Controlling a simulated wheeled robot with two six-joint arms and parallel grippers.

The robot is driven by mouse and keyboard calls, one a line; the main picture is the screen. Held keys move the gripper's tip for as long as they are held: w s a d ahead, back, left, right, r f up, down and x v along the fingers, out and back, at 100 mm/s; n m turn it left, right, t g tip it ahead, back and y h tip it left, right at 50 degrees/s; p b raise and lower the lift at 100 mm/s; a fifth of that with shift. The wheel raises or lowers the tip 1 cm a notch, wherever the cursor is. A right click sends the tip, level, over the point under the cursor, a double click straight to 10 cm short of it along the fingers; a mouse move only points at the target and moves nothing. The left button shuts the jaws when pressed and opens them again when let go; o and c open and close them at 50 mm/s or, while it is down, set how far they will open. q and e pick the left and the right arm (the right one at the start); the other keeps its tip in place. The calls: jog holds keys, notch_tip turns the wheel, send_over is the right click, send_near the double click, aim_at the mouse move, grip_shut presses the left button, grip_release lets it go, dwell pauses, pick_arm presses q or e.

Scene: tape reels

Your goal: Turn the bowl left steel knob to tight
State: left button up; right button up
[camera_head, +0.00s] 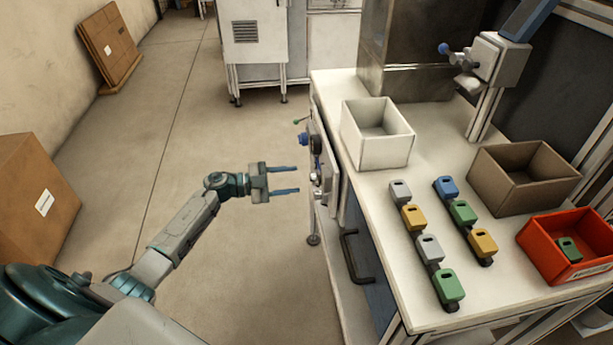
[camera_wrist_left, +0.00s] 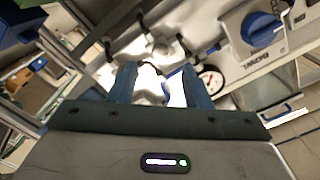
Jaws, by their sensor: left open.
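My left gripper (camera_head: 297,179) is open and points right at the control panel (camera_head: 325,165) on the left side of the bench. Its two blue fingers also show in the left wrist view (camera_wrist_left: 156,78), with a gap between them. Small steel parts (camera_head: 315,178) sit on the panel just beyond the fingertips. In the left wrist view a bright, shiny steel shape (camera_wrist_left: 165,52) lies beyond and between the fingers; its outline is too washed out to tell the knob's angle. A blue knob (camera_wrist_left: 262,30) on a white plate marked BOWL is at upper right. My right gripper is not in view.
A round dial gauge (camera_wrist_left: 212,79) sits right of the fingers. A black handle (camera_head: 350,258) sticks out below.

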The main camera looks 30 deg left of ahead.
aim_at(313, 177)
pick_arm(q)
jog(key=x, duration=0.4)
jog(key=shift+w+d, duration=0.25)
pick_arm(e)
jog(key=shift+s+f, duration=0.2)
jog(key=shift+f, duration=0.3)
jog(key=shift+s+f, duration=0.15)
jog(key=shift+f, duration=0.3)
pick_arm(q)
grip_shut()
